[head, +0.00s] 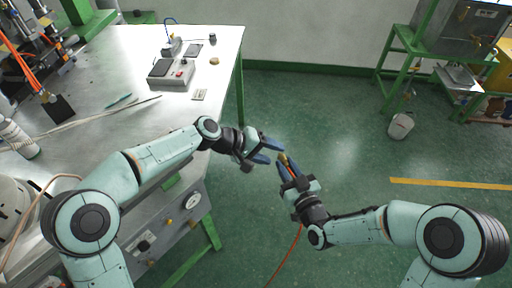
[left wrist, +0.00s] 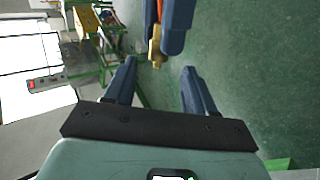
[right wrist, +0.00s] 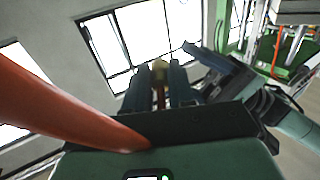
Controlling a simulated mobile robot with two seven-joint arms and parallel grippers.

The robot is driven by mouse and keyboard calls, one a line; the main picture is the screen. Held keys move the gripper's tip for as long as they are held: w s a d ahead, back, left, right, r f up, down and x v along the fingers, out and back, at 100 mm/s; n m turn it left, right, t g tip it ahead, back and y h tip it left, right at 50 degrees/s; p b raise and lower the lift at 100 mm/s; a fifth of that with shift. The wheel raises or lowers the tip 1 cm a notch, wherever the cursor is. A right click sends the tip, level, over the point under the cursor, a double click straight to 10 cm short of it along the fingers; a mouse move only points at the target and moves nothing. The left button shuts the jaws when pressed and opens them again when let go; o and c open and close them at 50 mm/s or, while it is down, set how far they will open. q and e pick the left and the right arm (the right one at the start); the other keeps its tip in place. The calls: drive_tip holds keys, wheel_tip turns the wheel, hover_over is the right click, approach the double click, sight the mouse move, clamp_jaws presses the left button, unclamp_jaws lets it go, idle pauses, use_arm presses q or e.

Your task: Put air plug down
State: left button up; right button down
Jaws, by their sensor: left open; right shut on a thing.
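The air plug (head: 283,158) is a small brass piece on an orange hose (head: 295,248). My right gripper (head: 288,167) is shut on it and holds it up in the air, off the right side of the workbench. The plug's brass end (left wrist: 155,52) shows between the right fingers in the left wrist view, and again in the right wrist view (right wrist: 160,68). My left gripper (head: 271,151) is open and empty, with its fingertips close to the plug. Whether they touch it I cannot tell. The hose (right wrist: 55,105) crosses the right wrist view at the left.
The metal workbench (head: 130,125) is at the left, with a small grey device (head: 172,70), a white bottle (head: 18,138) and thin rods on it. A green-framed stand (head: 400,62) and a white bucket (head: 401,126) are at the far right. The green floor between is clear.

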use_arm(q)
drive_tip(key=shift+x, duration=0.8)
clamp_jaws()
use_arm(e)
drive_tip(key=c, duration=0.9)
unclamp_jaws()
